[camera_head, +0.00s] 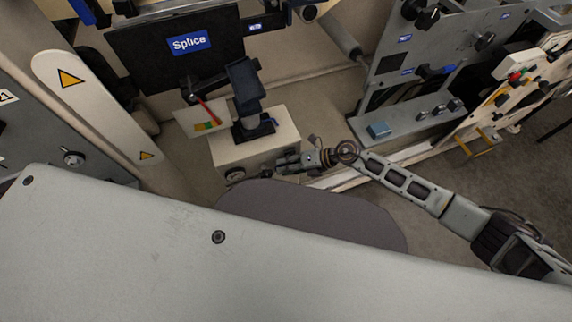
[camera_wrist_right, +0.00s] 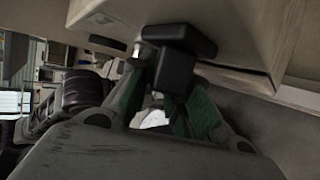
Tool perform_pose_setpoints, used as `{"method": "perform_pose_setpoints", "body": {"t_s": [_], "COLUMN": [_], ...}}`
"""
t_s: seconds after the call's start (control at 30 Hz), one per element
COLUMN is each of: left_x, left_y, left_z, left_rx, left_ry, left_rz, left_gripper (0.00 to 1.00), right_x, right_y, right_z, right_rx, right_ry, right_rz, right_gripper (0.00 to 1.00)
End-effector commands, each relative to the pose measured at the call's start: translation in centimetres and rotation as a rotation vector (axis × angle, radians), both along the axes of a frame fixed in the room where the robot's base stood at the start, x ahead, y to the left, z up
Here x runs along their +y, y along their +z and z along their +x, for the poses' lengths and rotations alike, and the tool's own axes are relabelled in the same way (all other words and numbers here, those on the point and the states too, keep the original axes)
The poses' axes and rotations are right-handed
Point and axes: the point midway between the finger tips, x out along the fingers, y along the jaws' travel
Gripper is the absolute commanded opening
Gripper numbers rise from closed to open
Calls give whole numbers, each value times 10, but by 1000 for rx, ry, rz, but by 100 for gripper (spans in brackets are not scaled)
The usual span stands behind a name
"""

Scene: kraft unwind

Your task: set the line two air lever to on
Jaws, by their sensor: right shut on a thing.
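My right gripper (camera_head: 276,169) reaches in from the right, low at the front of a cream box (camera_head: 257,149) below the Splice panel. In the right wrist view, the green-padded fingers of my right gripper (camera_wrist_right: 162,92) are shut on a black blocky lever (camera_wrist_right: 178,48) under a pale housing. I take this lever to be the line two air lever; no label on it is readable. The fingers hide part of its lower end. Whether it stands at on or off cannot be told. My left gripper is not in view.
A black round knob (camera_head: 235,175) sits on the box's front, left of my right gripper. A black post (camera_head: 246,95) stands on the box, beside a red pointer (camera_head: 208,110) over a coloured scale. A grey control panel (camera_head: 440,60) stands at the right.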

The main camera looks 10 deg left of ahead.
Motion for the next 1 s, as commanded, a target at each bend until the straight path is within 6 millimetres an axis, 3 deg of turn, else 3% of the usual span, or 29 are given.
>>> {"method": "perform_pose_setpoints", "body": {"t_s": [0.47, 0.5, 0.6, 1.0], "left_x": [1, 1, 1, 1], "left_y": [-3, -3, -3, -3], "left_z": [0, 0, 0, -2], "left_rx": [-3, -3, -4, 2], "left_ry": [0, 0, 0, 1], "left_rz": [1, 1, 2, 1], "left_gripper": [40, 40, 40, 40], "right_x": [-2, -2, -1, -1], "right_y": [-1, -1, -1, 0], "right_z": [1, 1, 1, 1], "right_rx": [-2, -2, -2, -2], "right_ry": [-2, -2, -2, 0], "right_rz": [-5, -5, -4, -3], "right_gripper": [0, 23, 36, 38]}}
